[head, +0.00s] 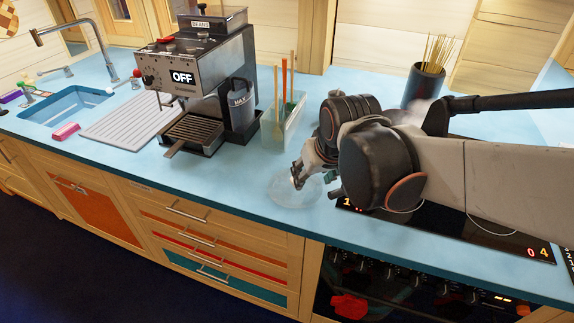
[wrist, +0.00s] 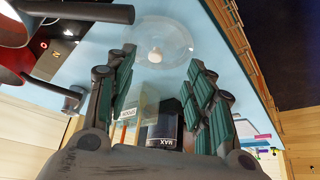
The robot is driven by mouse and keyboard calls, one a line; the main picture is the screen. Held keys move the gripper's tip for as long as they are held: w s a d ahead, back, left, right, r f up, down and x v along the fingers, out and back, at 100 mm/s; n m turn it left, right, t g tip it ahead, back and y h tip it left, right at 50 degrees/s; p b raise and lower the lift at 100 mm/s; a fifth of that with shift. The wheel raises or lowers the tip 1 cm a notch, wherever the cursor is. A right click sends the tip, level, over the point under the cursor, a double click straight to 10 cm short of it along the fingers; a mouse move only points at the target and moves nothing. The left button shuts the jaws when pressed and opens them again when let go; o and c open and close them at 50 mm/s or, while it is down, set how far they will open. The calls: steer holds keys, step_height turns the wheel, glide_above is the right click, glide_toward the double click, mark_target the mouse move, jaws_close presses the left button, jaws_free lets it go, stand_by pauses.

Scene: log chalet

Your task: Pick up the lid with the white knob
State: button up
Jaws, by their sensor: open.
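The lid (head: 287,192) is a round, clear disc lying on the blue counter, left of the hob in the head view. In the wrist view the clear lid (wrist: 177,32) lies at the top centre, and its white knob (wrist: 155,57) shows near its middle. My gripper (head: 300,180) is over the lid in the head view and hides part of it. In the wrist view my gripper (wrist: 161,60) is open and empty, and the knob shows between its two fingertips. I cannot tell how far above the knob the fingers are.
A coffee machine (head: 205,75) and a clear container (head: 283,125) with utensils stand left of my gripper. A dark cup of sticks (head: 424,85) is behind my arm. The hob (head: 500,240) is to the right. Red cookware (wrist: 68,30) shows at left in the wrist view.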

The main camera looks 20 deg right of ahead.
steer(key=w+g+p, duration=0.1)
steer(key=w+p, duration=0.4)
steer(key=w, duration=0.2)
steer(key=b+x, duration=0.4)
steer(key=x, duration=1)
steer(key=shift+b, duration=0.4)
steer(key=shift+s+r, duration=0.1)
steer(key=shift+c, duration=0.4)
jaws_close()
